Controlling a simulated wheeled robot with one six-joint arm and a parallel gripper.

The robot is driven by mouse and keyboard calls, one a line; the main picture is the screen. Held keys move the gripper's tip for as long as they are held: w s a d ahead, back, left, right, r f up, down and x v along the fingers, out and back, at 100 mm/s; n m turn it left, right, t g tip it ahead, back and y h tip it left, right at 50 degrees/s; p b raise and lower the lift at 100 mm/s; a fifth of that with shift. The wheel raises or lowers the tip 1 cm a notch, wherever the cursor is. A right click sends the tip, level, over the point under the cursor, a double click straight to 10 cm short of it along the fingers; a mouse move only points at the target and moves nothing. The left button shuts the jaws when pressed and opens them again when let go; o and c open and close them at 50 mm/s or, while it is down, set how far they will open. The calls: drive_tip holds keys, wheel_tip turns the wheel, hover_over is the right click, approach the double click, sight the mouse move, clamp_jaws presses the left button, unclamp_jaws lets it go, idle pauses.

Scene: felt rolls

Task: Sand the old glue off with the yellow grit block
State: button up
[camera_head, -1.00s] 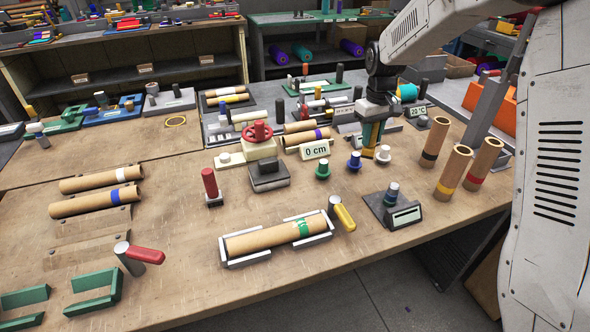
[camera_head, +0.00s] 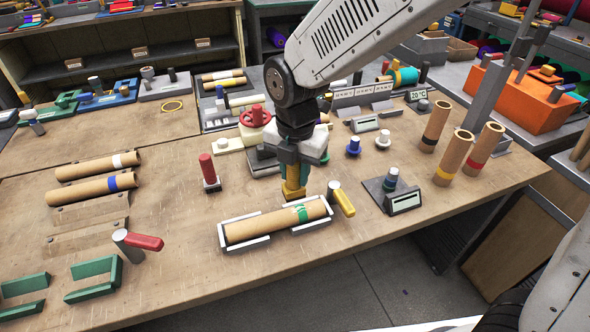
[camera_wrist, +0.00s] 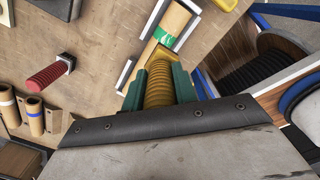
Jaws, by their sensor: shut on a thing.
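A cardboard roll (camera_head: 262,224) lies in a white metal cradle (camera_head: 258,245) near the front of the bench. It has a green patch (camera_head: 302,214) near its right end; the patch also shows in the wrist view (camera_wrist: 164,38). My gripper (camera_head: 293,180) points down just behind the patch. Its green fingers are shut on the yellow grit block (camera_head: 293,191), whose ridged side shows in the wrist view (camera_wrist: 159,86). The block's lower end is close to the roll; I cannot tell if they touch. Any glue other than the green patch is not discernible.
A yellow-handled clamp (camera_head: 343,200) stands right of the cradle, and a red-handled one (camera_head: 140,240) to its left. A red upright handle (camera_head: 208,170) stands behind left. Upright rolls (camera_head: 453,157) stand at right.

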sight(295, 187)
drive_tip(key=shift+f, duration=0.1)
drive_tip(key=shift+w+f, duration=0.1)
drive_tip(key=shift+f, duration=2.25)
drive_tip(key=shift+f, duration=0.6)
drive_tip(key=shift+d, duration=0.1)
drive_tip(key=shift+w+d+r, duration=0.1)
drive_tip(key=shift+w+d, duration=0.2)
drive_tip(key=shift+d, duration=0.55)
drive_tip(key=shift+w+d+r, duration=0.1)
drive_tip(key=shift+w+d, duration=0.15)
drive_tip(key=shift+d, duration=0.55)
drive_tip(key=shift+s+a+f, duration=0.1)
drive_tip(key=shift+s+a, duration=0.15)
drive_tip(key=shift+a, duration=0.65)
drive_tip(key=shift+s+a+f, duration=0.1)
drive_tip(key=shift+s+a, duration=0.15)
drive_tip(key=shift+a, duration=0.65)
drive_tip(key=shift+d, duration=0.1)
